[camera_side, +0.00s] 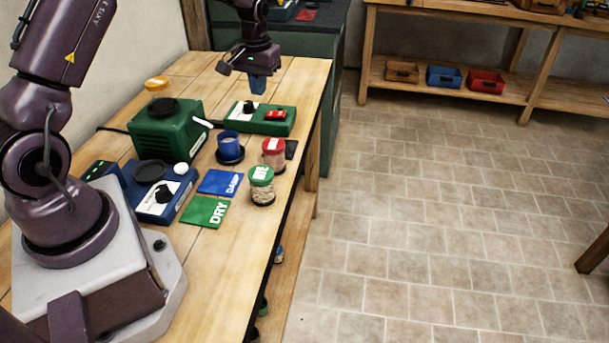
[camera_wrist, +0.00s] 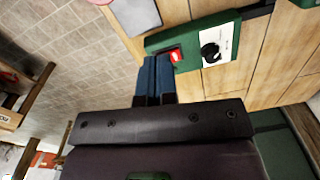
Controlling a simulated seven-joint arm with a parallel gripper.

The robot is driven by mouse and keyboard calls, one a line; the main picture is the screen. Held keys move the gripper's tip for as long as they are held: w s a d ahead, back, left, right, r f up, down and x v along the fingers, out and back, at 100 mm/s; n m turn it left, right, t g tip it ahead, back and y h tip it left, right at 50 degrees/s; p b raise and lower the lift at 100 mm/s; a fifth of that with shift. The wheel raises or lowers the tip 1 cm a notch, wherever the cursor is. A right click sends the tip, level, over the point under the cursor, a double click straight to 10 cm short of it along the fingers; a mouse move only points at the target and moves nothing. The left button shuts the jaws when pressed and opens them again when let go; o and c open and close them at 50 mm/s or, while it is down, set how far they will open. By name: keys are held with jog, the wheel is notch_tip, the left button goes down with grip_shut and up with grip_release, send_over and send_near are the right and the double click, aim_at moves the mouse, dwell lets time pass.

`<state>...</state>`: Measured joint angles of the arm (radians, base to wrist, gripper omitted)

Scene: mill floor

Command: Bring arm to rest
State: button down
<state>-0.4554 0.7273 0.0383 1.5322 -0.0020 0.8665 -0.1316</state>
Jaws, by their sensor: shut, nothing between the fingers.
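My gripper (camera_side: 258,87) hangs at the far end of the bench, above and beyond the green switch box in the side view. Its blue fingers (camera_wrist: 156,80) are pressed together in the wrist view, with nothing between them. The green switch box (camera_side: 256,118) has a black knob and a red switch, and it also shows in the wrist view (camera_wrist: 218,42). The wooden bench (camera_side: 290,75) lies under my gripper.
A green machine (camera_side: 178,135), a blue cup (camera_side: 229,142), a red-lidded jar (camera_side: 274,153), a green-lidded jar (camera_side: 262,185), a blue card (camera_side: 220,182), a green DRY card (camera_side: 206,211) and a blue device (camera_side: 158,190) stand on the bench. Tiled floor (camera_side: 430,220) lies open at right.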

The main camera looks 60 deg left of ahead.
jog(key=s+d+r+m+t, duration=0.5)
jog(key=s+d+r+m, duration=0.2)
jog(key=s+d+r, duration=1.2)
jog(key=s+d, duration=0.3)
jog(key=shift+r+t, duration=0.25)
jog(key=shift+t, duration=0.05)
